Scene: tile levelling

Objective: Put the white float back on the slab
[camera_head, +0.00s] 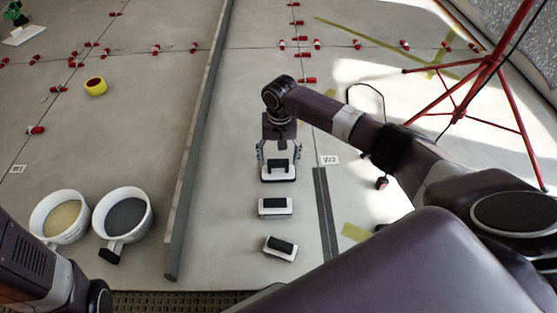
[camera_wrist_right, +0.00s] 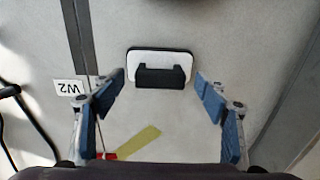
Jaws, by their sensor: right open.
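Three floats with pale bases and black handles stand in a column on the grey slab (camera_head: 225,235). The far float (camera_head: 278,179) looks whitest; the middle float (camera_head: 275,212) and the near, slightly turned float (camera_head: 281,253) look similar. My right gripper (camera_head: 278,163) is open at the far float, its fingers to either side in the head view. In the right wrist view, a white float (camera_wrist_right: 160,52) lies beyond the open fingers, apart from them. Whether the far float touches the slab is hard to tell. My left gripper is out of frame.
A long grey bar (camera_head: 200,130) runs left of the floats. Two white buckets (camera_head: 60,217) (camera_head: 123,215) stand at lower left. A dark strip (camera_head: 324,215) and a W2 label (camera_head: 330,160) lie right. A red tripod (camera_head: 490,62) stands at upper right.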

